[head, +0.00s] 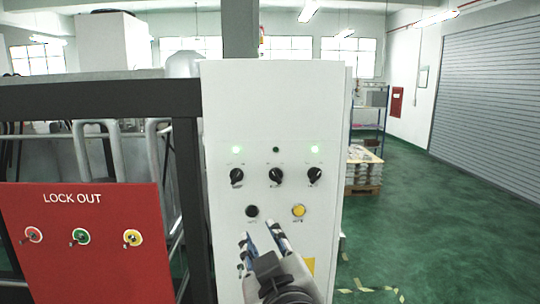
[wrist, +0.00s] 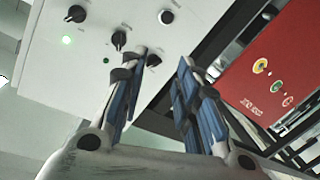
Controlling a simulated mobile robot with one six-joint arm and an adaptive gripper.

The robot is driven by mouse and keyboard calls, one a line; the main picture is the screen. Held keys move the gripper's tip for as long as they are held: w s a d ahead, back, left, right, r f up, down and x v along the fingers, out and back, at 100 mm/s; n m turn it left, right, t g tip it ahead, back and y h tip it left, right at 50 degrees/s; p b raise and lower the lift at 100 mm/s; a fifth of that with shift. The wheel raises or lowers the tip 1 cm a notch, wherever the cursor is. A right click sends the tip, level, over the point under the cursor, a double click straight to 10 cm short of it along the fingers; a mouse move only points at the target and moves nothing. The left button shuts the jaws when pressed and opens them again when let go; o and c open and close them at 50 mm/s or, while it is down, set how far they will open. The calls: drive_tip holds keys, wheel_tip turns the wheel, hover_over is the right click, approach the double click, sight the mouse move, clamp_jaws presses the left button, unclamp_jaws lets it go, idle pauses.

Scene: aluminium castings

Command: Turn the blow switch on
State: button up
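A white control box (head: 220,120) faces me with three black rotary knobs in a row: left knob (head: 236,177), middle knob (head: 275,177) and right knob (head: 314,177). Their labels are too small to read, so I cannot tell which is the blow switch. The lamps above the left and right knobs glow green; the middle lamp (head: 276,150) is dark. My gripper (head: 258,230) is open and empty, below the knob row. In the wrist view, turned roughly upside down, the left knob (wrist: 153,60) shows beside one fingertip, partly hidden; contact cannot be told.
A black button (head: 252,211) and a yellow button (head: 298,211) sit below the knobs, close to my fingers. A red lock-out board (head: 90,260) with several small switches stands at the left, by a dark frame post (head: 190,190). Open green floor (head: 430,230) lies to the right.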

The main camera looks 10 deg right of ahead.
wheel_tip(320, 180, up, 4)
drive_tip(key=d+r+h+p, duration=0.1)
drive_tip(key=d+h+p, duration=0.1)
drive_tip(key=t+p, duration=0.1)
drive_tip(key=p, duration=0.1)
approach(275, 175)
drive_tip(key=shift+m+h, duration=0.3)
drive_tip(key=shift+h, duration=0.1)
drive_tip(key=w, duration=0.8)
drive_tip(key=shift+d+f, duration=0.1)
drive_tip(key=shift+d, duration=0.25)
drive_tip(key=shift+c, duration=0.6)
clamp_jaws()
